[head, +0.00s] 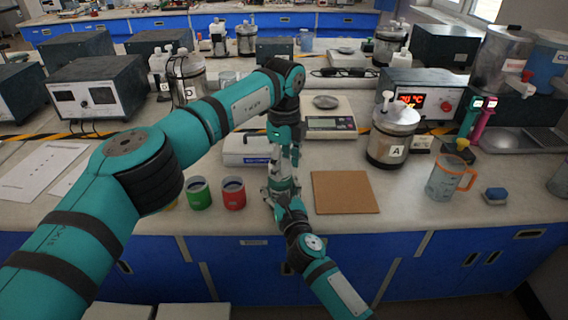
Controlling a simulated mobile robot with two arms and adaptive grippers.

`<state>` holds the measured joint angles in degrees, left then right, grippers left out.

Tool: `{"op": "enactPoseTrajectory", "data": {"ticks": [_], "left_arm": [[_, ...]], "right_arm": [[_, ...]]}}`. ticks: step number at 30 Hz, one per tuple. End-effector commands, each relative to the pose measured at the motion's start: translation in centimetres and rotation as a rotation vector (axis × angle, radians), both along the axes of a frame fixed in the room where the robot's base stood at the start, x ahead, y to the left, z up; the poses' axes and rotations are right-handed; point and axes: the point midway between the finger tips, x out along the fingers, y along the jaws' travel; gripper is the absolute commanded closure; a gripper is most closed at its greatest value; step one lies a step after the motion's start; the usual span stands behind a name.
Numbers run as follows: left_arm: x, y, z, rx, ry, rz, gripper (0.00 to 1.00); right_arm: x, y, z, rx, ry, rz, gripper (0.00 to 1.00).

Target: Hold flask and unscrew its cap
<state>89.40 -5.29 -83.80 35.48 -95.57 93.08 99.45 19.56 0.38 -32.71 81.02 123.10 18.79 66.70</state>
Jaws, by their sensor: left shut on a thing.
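My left gripper (283,160) hangs from its teal arm in the middle of the view, just above the counter's front part. It is shut on a small, mostly hidden thing, seemingly the flask; I cannot tell whether it grips body or cap. My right gripper (278,187) comes up from the lower right and meets the left one from below. Its fingers overlap the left gripper and the held thing, so its opening is not clear. The cap cannot be told apart from the grippers here.
A brown square board (345,192) lies right of the grippers. Green (199,193) and red (233,193) cups stand left. A balance (330,124) and a white box (247,150) are behind. Dewar A (394,138) and an orange-handled beaker (446,182) stand right.

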Motion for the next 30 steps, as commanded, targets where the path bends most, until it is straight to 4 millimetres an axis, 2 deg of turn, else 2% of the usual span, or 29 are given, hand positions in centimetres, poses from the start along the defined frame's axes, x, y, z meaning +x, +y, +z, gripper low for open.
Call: {"op": "enactPoseTrajectory", "data": {"ticks": [21,30], "left_arm": [[0.0,0.0,2.2,0.0,0.0,0.0,0.87],[0.0,0.0,2.2,0.001,0.001,-0.001,0.87]], "right_arm": [[0.0,-0.1,0.0,0.0,0.001,-0.003,1.0],[0.0,-0.1,0.0,0.0,0.001,-0.003,1.0]]}}
